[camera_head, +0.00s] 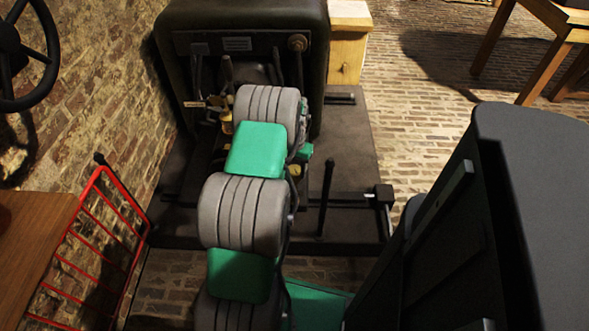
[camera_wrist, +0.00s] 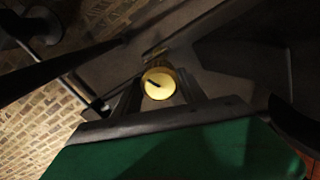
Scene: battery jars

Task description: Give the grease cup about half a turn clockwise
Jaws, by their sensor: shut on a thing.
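The grease cup (camera_wrist: 160,90) shows in the wrist view as a round, pale yellow cap with a short dark mark on its face. The mark runs from near the middle toward the upper left. My gripper (camera_wrist: 159,82) has one dark finger on each side of the cap and is shut on it. In the head view my arm's grey and green links cover the gripper and the cup. Small brass-coloured parts show beside the arm there, but I cannot tell whether one is the cup.
A large dark machine (camera_head: 245,22) stands on a dark base plate (camera_head: 345,140) around my arm. An upright dark rod (camera_head: 326,195) stands to the right. A red rail (camera_head: 125,215) and a wooden tabletop (camera_head: 32,240) are at left.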

